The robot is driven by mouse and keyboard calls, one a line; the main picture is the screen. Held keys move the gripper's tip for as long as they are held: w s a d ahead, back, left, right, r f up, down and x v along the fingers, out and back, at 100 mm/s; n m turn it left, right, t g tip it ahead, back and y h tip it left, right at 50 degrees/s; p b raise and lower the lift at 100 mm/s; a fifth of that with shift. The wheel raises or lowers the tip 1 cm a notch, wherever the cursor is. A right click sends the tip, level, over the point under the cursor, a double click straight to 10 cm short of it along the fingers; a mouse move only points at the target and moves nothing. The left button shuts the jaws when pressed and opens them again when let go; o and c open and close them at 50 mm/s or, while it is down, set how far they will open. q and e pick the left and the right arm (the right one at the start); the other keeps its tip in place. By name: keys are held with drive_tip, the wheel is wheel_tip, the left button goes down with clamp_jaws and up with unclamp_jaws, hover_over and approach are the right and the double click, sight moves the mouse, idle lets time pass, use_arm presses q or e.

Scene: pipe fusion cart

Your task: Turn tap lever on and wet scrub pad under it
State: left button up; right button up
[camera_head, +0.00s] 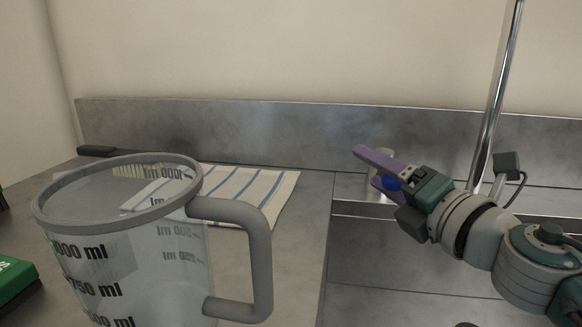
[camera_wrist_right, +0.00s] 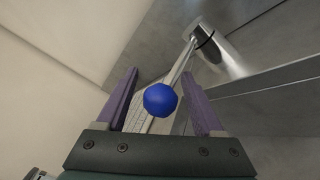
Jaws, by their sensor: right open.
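The tap lever's blue ball knob (camera_wrist_right: 160,100) sits between the two purple fingers of my right gripper (camera_wrist_right: 163,88), with space on both sides. A thin metal rod (camera_wrist_right: 184,62) runs from the knob to the chrome tap body (camera_wrist_right: 228,58). In the head view my right gripper (camera_head: 366,167) is open at the sink's back left corner, and the blue knob (camera_head: 392,184) shows partly between its fingers. The tap is mostly hidden there behind the fingers. My left gripper is not in view. I cannot see a scrub pad in either view.
A large clear measuring jug (camera_head: 130,245) with a grey handle stands close at front left. A striped cloth (camera_head: 245,188) lies behind it. A green box (camera_head: 15,280) is at the left edge. A tall chrome pole (camera_head: 497,95) rises at right, behind my right arm.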

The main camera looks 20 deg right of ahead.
drive_tip(key=c, duration=1.1)
drive_tip(key=shift+r, duration=0.1)
idle(0.5)
